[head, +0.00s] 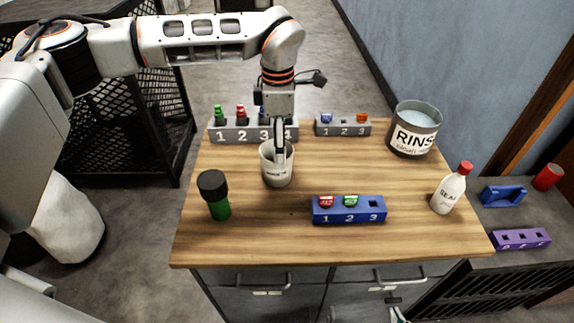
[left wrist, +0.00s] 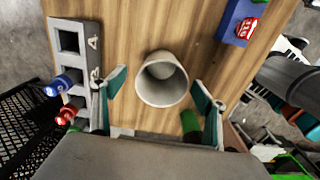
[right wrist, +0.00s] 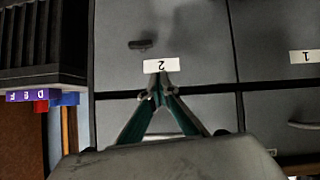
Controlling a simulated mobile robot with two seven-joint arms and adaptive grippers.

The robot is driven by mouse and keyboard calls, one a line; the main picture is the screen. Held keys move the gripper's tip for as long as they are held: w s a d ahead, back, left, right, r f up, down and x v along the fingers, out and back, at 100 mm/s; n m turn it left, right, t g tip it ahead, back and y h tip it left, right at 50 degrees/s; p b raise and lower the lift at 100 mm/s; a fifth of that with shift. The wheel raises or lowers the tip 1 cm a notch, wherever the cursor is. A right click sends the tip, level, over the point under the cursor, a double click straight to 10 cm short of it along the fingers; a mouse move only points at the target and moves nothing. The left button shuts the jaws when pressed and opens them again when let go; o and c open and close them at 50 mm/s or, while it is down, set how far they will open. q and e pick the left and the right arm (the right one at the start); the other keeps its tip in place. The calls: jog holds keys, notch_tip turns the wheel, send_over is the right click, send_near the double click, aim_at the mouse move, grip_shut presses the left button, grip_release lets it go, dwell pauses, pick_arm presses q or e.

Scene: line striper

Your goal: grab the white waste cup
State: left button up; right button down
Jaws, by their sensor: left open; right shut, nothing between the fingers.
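The white waste cup (head: 277,172) stands upright on the wooden table, left of centre. My left gripper (head: 279,145) is over it, pointing down, with a finger overlapping the cup's mouth in the head view. In the left wrist view the cup (left wrist: 162,82) shows its open mouth between the two spread, teal-lined fingers, with gaps on both sides. I cannot tell how far the fingertips reach down beside it. My right gripper (right wrist: 160,82) is shut and empty, in front of the grey drawer fronts; only a bit of it (head: 397,314) shows at the head view's bottom edge.
A black-capped green bottle (head: 215,197) stands close left of the cup. A grey numbered rack (head: 232,136) is behind it, a smaller grey rack (head: 343,130) to its right. A blue rack (head: 349,216), white bottle (head: 449,190) and RINSE tub (head: 412,137) stand to the right.

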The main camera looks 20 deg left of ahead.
pick_arm(q)
notch_tip(320, 180, down, 2)
jog(key=shift+f, duration=0.1)
jog(key=f, duration=0.5)
jog(key=shift+s+a+p, duration=0.35)
jog(key=shift+s, duration=0.05)
jog(key=shift+f, duration=0.35)
jog(key=c, duration=1.2)
